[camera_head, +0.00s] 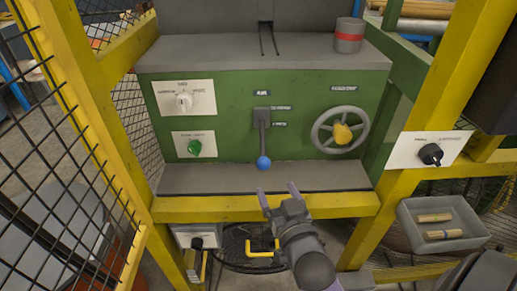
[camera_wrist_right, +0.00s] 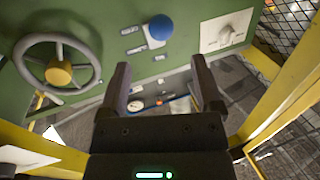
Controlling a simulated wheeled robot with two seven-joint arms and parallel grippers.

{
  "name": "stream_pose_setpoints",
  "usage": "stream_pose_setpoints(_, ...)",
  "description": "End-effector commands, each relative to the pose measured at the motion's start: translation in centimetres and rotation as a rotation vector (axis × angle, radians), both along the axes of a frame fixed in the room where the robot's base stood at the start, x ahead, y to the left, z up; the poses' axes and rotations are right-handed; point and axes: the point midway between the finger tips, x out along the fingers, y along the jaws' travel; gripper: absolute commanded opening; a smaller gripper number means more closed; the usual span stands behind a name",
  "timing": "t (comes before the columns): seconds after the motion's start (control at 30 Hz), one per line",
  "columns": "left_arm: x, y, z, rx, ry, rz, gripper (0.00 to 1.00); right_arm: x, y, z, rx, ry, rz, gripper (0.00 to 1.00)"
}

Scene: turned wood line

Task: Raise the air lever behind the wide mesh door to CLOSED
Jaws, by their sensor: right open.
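The air lever (camera_head: 263,138) is on the green machine panel (camera_head: 225,110). Its grey arm hangs down from its pivot and ends in a blue ball knob (camera_head: 263,163). Small labels, too small to read, sit right of the pivot. The knob also shows in the right wrist view (camera_wrist_right: 160,27). A yellow-framed mesh door (camera_head: 70,130) stands at the left, and the opening before the panel is clear. My right gripper (camera_head: 278,196) is open and empty, below and slightly right of the knob, apart from it. My left gripper is not in view.
A handwheel with a yellow hub (camera_head: 341,133) is right of the lever. A white dial (camera_head: 183,101) and green knob (camera_head: 195,147) are left. A yellow rail (camera_head: 230,210) runs below the grey ledge (camera_head: 215,178). A grey bin (camera_head: 475,238) is at the lower right.

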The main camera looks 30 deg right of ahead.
Motion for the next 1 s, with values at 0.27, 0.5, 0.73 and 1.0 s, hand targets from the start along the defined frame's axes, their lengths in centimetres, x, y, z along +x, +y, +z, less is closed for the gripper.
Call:
stream_pose_setpoints(0.27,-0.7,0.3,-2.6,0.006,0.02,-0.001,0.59,6.0,-1.7,-0.5,-0.003,0.0,0.001,0.84)
stream_pose_setpoints(0.5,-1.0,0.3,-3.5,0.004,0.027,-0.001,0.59,8.8,-2.6,-0.3,-0.001,0.001,0.0,0.84)
stream_pose_setpoints(0.73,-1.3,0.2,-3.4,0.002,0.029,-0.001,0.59,9.1,-2.7,-0.1,0.0,0.002,0.0,0.84)
stream_pose_setpoints(1.0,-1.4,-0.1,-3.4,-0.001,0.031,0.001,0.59,9.1,-2.7,-0.1,0.0,0.002,0.0,0.43)
